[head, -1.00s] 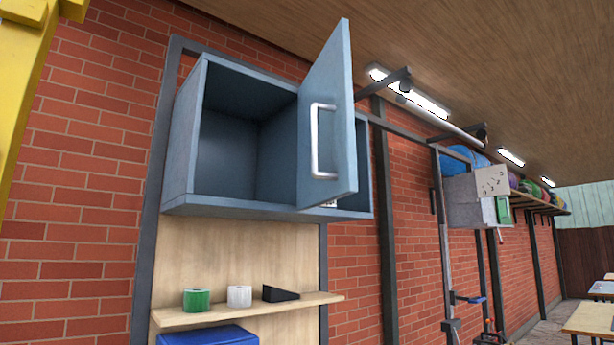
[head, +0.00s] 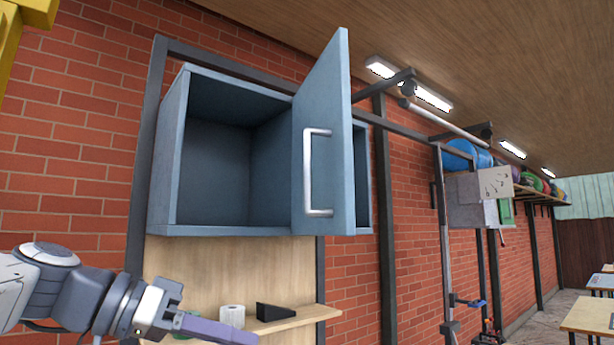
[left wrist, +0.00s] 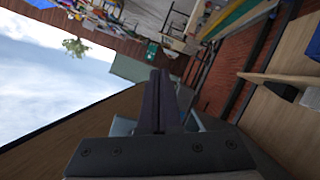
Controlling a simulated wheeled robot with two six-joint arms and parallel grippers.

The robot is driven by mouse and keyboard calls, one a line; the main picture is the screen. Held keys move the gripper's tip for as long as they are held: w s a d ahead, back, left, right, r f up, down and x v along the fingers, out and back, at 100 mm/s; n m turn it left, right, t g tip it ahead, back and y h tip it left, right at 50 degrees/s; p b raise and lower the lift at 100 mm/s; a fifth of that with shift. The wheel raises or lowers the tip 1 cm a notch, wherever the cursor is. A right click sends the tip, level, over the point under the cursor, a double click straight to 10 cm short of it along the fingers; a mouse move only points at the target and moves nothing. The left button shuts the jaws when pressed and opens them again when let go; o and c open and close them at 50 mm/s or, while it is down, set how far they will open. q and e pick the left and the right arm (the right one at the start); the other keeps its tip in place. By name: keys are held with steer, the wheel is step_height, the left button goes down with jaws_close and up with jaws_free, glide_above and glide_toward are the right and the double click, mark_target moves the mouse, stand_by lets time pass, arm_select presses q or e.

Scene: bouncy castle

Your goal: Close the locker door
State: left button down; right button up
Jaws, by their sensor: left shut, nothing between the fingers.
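The blue-grey locker (head: 166,150) hangs on the brick wall in the head view, its left compartment open and empty. Its door (head: 325,120) stands swung out from the locker, with a silver bar handle (head: 309,172) on the face toward me. My left gripper (head: 240,333) is at the lower left, below the locker and apart from the door. Its fingers are shut and empty, pointing right. In the left wrist view the shut fingers (left wrist: 159,95) point away from the camera, and a blue-grey part behind them is mostly hidden. My right gripper is not in view.
Below the locker, a wooden shelf (head: 300,320) holds a white roll (head: 232,316), a black wedge-shaped item (head: 274,312) and a green roll partly hidden by my left gripper. A dark post (head: 384,200) stands right of the locker. The space before the open compartment is clear.

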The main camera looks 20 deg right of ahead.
arm_select(q)
step_height(320, 180, up, 16)
steer(key=s+a+r+m+g+h+p, duration=0.1)
steer(key=s+a+m+h, duration=0.2)
steer(key=m, duration=0.4)
steer(key=h+p, duration=0.1)
steer(key=p, duration=0.6)
glide_toward(345, 208)
steer(key=shift+g, duration=0.4)
steer(key=d, duration=0.5)
steer(key=shift+w+d+r, duration=0.15)
steer(key=shift+d, duration=0.7)
steer(key=shift+f, duration=0.25)
steer(key=shift+d, duration=0.1)
